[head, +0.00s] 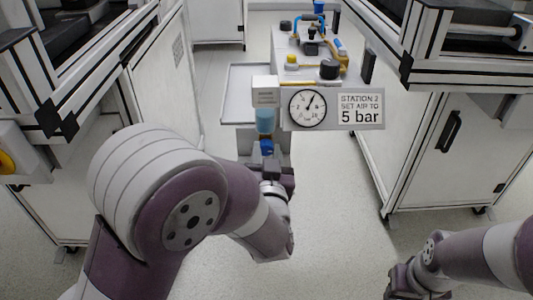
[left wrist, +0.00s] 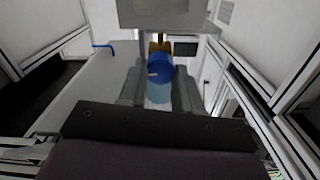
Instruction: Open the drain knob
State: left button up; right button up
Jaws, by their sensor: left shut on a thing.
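The blue drain knob (head: 267,146) is under the light-blue filter bowl (head: 265,121), which hangs below a white block (head: 265,92) at the front of the station. My left gripper (head: 267,160) reaches up to the knob from below. In the left wrist view the blue knob (left wrist: 159,71) bears a small white mark and sits between the two grey fingers, which are shut on it. My right gripper (head: 411,284) is low at the right, far from the knob. Its fingertips are cut off and too dark to read.
A pressure gauge (head: 307,108) and a sign (head: 360,110) reading "Station 2 set air to 5 bar" are right of the bowl. A bench with fittings (head: 313,64) stands behind. White cabinets (head: 440,145) flank both sides. Floor (head: 340,190) between them is clear.

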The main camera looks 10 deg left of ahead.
pick_arm(q)
jog(key=n+b, duration=0.1)
jog(key=n, duration=0.3)
jog(key=shift+f+n, duration=0.1)
jog(key=shift+n, duration=0.3)
jog(key=n+b, duration=0.2)
jog(key=n, duration=0.1)
jog(key=shift+a+n, duration=0.1)
jog(key=shift+n, duration=0.2)
jog(key=n+b, duration=0.3)
jog(key=n, duration=0.2)
jog(key=shift+f+b, duration=0.15)
jog(key=shift+b, duration=0.15)
jog(key=shift+n+b, duration=1.15)
jog(key=shift+n, duration=0.95)
jog(key=o, duration=1)
jog(key=shift+o, duration=0.2)
jog(key=shift+s+r, duration=0.1)
jog(key=shift+r, duration=0.1)
